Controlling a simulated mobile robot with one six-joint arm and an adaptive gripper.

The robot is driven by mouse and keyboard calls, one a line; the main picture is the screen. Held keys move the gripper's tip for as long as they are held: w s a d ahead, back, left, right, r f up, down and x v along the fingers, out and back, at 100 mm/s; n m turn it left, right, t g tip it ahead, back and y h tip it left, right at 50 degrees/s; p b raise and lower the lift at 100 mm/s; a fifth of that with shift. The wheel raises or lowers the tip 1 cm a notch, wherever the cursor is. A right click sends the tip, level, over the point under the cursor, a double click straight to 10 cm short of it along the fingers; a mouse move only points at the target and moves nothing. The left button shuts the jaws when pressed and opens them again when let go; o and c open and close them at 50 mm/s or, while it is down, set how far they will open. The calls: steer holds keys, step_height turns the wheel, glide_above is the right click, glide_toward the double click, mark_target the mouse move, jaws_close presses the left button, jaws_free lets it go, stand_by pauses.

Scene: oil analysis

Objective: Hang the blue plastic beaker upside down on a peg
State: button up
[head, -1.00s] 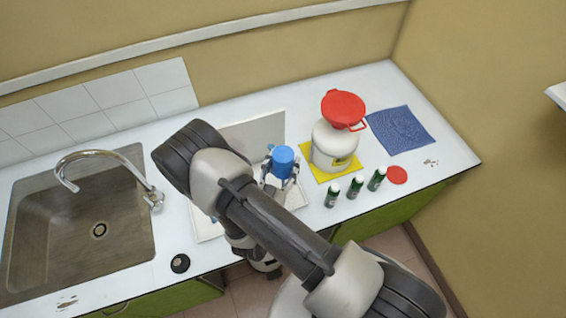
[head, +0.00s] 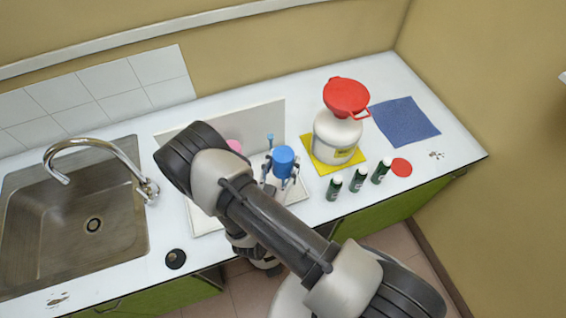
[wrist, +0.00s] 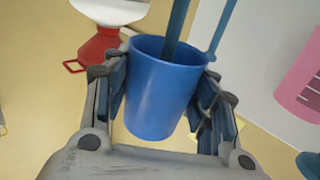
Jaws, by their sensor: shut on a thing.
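The blue beaker (head: 283,160) is upside down, held above the tray in front of the white board. In the wrist view the blue beaker (wrist: 160,92) has its open rim towards the top of the picture. My gripper (head: 280,176) is shut on its sides, with one finger on each side; it also shows in the wrist view (wrist: 160,100). A blue peg (wrist: 178,22) runs into the beaker's mouth, and its end is hidden inside. Another peg (wrist: 222,28) passes beside the rim. A blue peg (head: 270,138) shows behind the beaker.
A pink beaker (head: 234,146) is by the white board (head: 262,115), and it shows in the wrist view (wrist: 300,80). To the right are a white jug (head: 335,138) with a red funnel (head: 346,96) and several green bottles (head: 358,180). The sink (head: 75,228) is left.

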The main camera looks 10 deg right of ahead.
mark_target(283, 172)
stand_by(0.6)
steer(key=shift+f+b, duration=2.1)
steer(key=shift+f, duration=0.3)
steer(key=o, duration=1.2)
steer(key=v, duration=1.2)
steer(key=shift+s, duration=0.1)
steer(key=shift+b+v, duration=0.4)
steer(key=shift+v, duration=4.6)
